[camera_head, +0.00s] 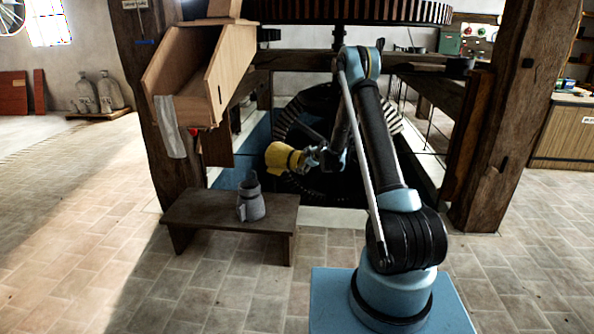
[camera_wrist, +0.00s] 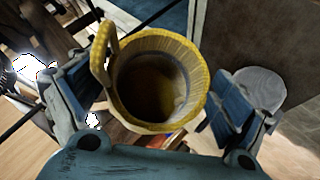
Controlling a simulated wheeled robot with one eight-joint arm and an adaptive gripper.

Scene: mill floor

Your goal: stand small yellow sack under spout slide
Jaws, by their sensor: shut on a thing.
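My gripper (camera_head: 311,157) is shut on the small yellow sack (camera_head: 283,157), held in the air to the right of and above the low bench (camera_head: 185,210). The sack looks tilted in the head view. In the wrist view the yellow sack (camera_wrist: 138,118) sits between the two blue-padded fingers, its round mouth open towards the camera and a loop at its left rim. The wooden spout slide (camera_head: 232,65) slopes down to the left, its lower end above the bench's left part. The yellow sack is apart from both the slide and the bench.
A grey sack (camera_head: 250,203) stands on the right part of the bench; the bench's left part is clear. A grey cloth (camera_head: 170,127) hangs at the slide's lower end. A thick wooden post (camera_head: 154,105) stands behind. Dark gear wheels are behind my arm.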

